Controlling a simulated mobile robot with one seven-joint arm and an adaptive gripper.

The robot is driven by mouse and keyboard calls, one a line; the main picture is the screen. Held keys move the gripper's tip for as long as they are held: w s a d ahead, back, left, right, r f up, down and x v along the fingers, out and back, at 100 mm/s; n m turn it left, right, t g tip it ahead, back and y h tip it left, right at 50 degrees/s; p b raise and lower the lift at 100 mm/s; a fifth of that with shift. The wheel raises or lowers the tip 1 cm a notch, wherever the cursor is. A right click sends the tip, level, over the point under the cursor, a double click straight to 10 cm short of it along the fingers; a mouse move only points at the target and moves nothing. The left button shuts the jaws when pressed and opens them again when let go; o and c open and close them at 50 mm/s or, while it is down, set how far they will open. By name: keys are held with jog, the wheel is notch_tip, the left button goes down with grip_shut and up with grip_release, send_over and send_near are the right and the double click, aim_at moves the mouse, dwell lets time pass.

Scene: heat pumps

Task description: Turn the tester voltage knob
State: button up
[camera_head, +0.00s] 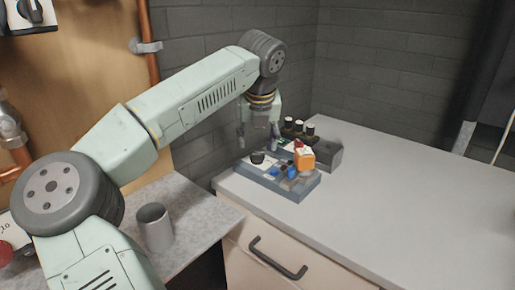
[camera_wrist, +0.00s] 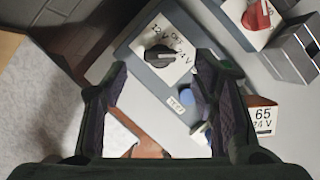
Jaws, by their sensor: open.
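The tester is a grey-blue box (camera_head: 300,190) on the counter, holding a white panel. Its black voltage knob (camera_head: 257,158) shows at the left of the box in the head view. In the wrist view the knob (camera_wrist: 158,55) sits on a white plate marked 12 V, 24 V and OFF. My gripper (camera_head: 258,143) is above the knob, pointing down. In the wrist view my gripper (camera_wrist: 160,68) is open and empty, with one finger on each side of the knob and a gap to it. I cannot tell the exact height of the fingertips over the knob.
A red knob (camera_wrist: 257,15) on another white plate lies close by. An orange block (camera_head: 305,153) stands on the box's right part. A grey box (camera_head: 327,153) is behind it. A grey cup (camera_head: 155,226) stands on the lower left counter. The white countertop (camera_head: 410,200) at right is clear.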

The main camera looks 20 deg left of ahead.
jog(key=v, duration=0.7)
dwell(0.3)
